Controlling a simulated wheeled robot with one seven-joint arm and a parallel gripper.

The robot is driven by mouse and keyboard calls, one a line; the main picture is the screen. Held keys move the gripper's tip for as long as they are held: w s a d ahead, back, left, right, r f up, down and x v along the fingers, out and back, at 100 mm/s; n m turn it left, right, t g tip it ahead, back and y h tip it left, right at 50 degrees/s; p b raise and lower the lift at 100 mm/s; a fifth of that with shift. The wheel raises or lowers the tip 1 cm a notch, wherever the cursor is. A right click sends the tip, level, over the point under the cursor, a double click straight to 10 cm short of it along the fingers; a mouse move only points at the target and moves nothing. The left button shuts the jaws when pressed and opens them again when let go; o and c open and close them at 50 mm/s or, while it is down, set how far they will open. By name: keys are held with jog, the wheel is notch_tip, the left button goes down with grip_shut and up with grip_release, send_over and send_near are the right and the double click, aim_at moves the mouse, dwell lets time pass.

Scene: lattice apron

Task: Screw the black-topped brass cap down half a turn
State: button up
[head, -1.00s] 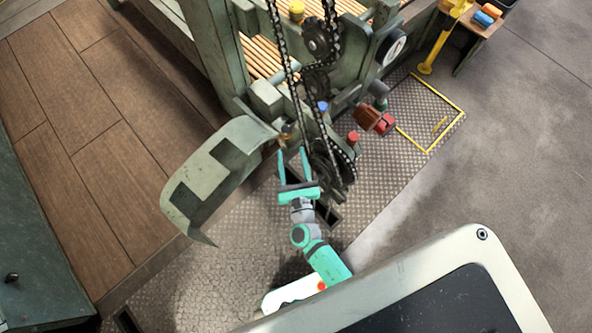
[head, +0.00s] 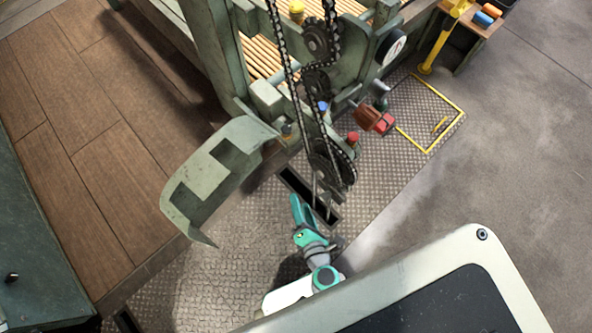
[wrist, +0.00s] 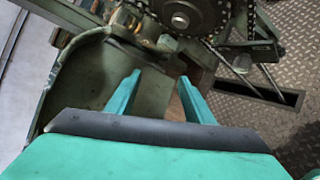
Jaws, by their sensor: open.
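A small brass cap with a dark top (head: 286,129) appears to stand beside the upper right end of the bent green guard, by the machine frame. It is tiny in the head view, and I cannot make it out surely in the wrist view. My gripper (head: 297,203) is below it in the head view, well apart from it and seen nearly edge-on. In the wrist view my gripper (wrist: 160,76) has its two teal fingers spread, with nothing between them.
The bent green guard (head: 222,160) stands left of the chain. A drive chain and sprocket (head: 328,165) are close to the right of the cap. Red-topped (head: 352,138), blue-topped (head: 323,106) and yellow-topped (head: 297,8) fittings are nearby. A dark floor slot (head: 300,187) lies below.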

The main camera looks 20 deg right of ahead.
jog(key=s+a+m, duration=0.1)
jog(key=s+a+r+m, duration=0.1)
jog(key=m, duration=0.1)
jog(key=s+a+m+y, duration=0.1)
jog(key=s, duration=0.1)
jog(key=shift+a+r, duration=0.3)
jog(key=shift+r, duration=0.05)
jog(key=shift+f+m, duration=0.1)
jog(key=shift+m, duration=0.2)
